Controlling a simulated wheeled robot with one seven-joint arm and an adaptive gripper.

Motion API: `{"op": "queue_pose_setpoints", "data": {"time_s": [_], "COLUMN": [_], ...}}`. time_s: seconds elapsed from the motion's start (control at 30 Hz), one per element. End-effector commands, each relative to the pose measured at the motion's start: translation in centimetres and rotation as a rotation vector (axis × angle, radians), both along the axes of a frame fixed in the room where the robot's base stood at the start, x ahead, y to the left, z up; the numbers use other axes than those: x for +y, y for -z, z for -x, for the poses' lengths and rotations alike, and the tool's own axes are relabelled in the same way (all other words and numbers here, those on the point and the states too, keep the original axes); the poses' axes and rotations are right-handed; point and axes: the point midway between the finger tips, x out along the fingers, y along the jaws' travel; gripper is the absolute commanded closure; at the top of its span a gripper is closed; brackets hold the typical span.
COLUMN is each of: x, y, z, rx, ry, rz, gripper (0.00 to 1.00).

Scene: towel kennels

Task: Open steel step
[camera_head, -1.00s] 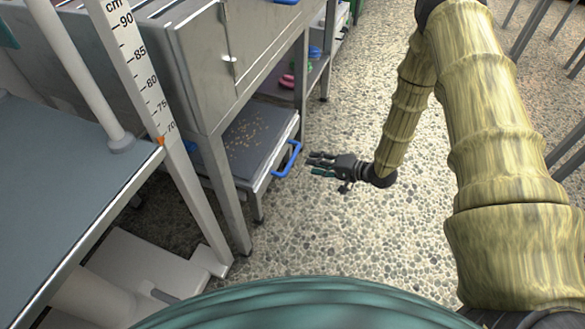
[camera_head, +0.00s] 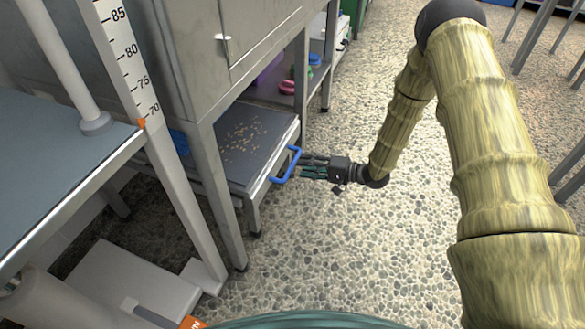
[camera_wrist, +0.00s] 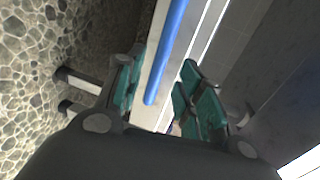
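The steel step (camera_head: 262,165) is a low grey platform under the steel cabinet, with small tan crumbs on its dark top. Its blue handle (camera_head: 287,166) sticks out from the front edge. My gripper (camera_head: 306,168) is low over the floor, at the right side of the handle, pointing left at it. In the wrist view the blue handle bar (camera_wrist: 168,45) runs between the two spread teal fingers of my gripper (camera_wrist: 162,85). The fingers are open and not closed on it. I cannot tell whether a finger touches the bar.
A steel cabinet (camera_head: 205,50) stands above the step. A grey-blue table (camera_head: 55,165) with a centimetre ruler post (camera_head: 125,60) is at the left. Pink (camera_head: 287,87) and blue items lie on a shelf behind. Pebbled floor is clear around my gripper; table legs stand far right.

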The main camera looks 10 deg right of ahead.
Motion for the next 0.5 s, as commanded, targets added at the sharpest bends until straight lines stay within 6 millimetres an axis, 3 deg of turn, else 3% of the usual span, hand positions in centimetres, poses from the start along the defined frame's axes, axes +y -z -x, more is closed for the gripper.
{"op": "queue_pose_setpoints", "data": {"time_s": [0.2,0.5], "x": [2.7,4.5], "y": [1.0,1.2], "z": [-1.8,-3.0], "rx": [-0.001,-0.001], "ry": [-0.001,0.001], "rz": [0.001,0.001], "gripper": [0.63,0.63]}}
